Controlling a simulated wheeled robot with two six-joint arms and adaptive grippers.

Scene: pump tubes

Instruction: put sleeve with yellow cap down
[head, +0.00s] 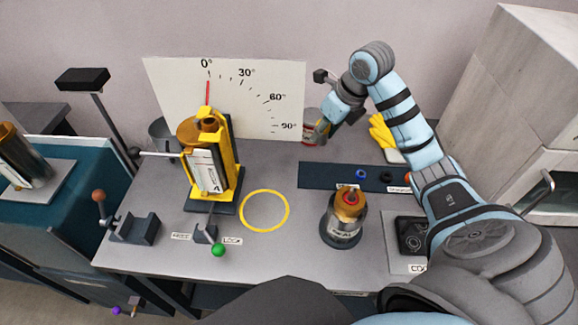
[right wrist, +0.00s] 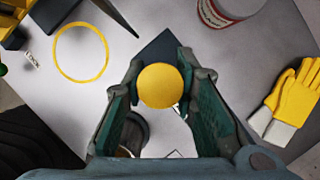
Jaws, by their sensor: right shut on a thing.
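In the right wrist view, a round yellow cap (right wrist: 161,85) sits between the fingers of my right gripper (right wrist: 160,88). The gripper is shut on the sleeve with yellow cap, seen from above; the cap hides most of the sleeve's body. In the head view my right gripper (head: 325,122) is at the back of the table, near a red-and-white can (head: 310,130), and the held sleeve cannot be made out clearly there. My left gripper is not in view.
A yellow ring marking (head: 265,210) lies bare on the table. A yellow fixture (head: 221,160) stands left of it. A gold-topped cylinder (head: 347,208) stands right of it. A dark strip (head: 318,177) lies behind, with yellow gloves (head: 380,131) at the back right.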

